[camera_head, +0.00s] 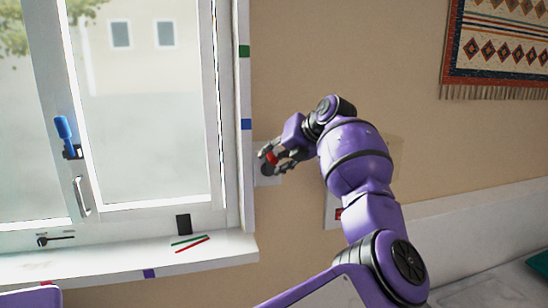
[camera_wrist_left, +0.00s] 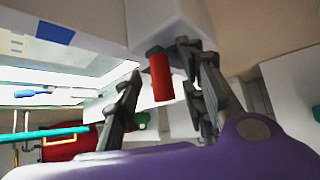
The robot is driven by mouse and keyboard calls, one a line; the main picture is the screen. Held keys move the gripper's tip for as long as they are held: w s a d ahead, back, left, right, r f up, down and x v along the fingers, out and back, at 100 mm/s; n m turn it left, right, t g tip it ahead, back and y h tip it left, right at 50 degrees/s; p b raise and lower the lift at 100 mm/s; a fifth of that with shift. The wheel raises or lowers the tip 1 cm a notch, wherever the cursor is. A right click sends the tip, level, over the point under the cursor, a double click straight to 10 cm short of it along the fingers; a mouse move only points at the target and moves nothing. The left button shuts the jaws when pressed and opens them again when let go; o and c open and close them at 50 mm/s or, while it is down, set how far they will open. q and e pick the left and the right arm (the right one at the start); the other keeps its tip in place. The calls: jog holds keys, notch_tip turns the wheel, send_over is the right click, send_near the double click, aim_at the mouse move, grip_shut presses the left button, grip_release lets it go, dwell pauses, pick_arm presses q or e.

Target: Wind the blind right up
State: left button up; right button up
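My left gripper (camera_head: 273,160) is at the wall just right of the window, at a small white box (camera_head: 266,178). A red cylindrical knob (camera_wrist_left: 161,78) stands out from this box in the left wrist view. The knob is between my two dark fingers (camera_wrist_left: 160,85), which are spread. A gap shows between the knob and the left-hand finger; the other finger is close, and I cannot tell if it touches. In the head view the red knob (camera_head: 271,158) is partly hidden by the fingers. I cannot make out the blind's cloth over the window (camera_head: 140,100). My right gripper is out of view.
The window frame edge carries a green mark (camera_head: 244,51) and a blue mark (camera_head: 246,124). A blue-handled latch (camera_head: 65,132) is on the window. Thin green and red sticks (camera_head: 191,243) lie on the sill (camera_head: 100,262). A patterned rug (camera_head: 500,45) hangs at the upper right.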

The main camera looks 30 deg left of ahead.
pick_arm(q)
jog(key=v, duration=1.2)
jog(key=shift+r, duration=0.1)
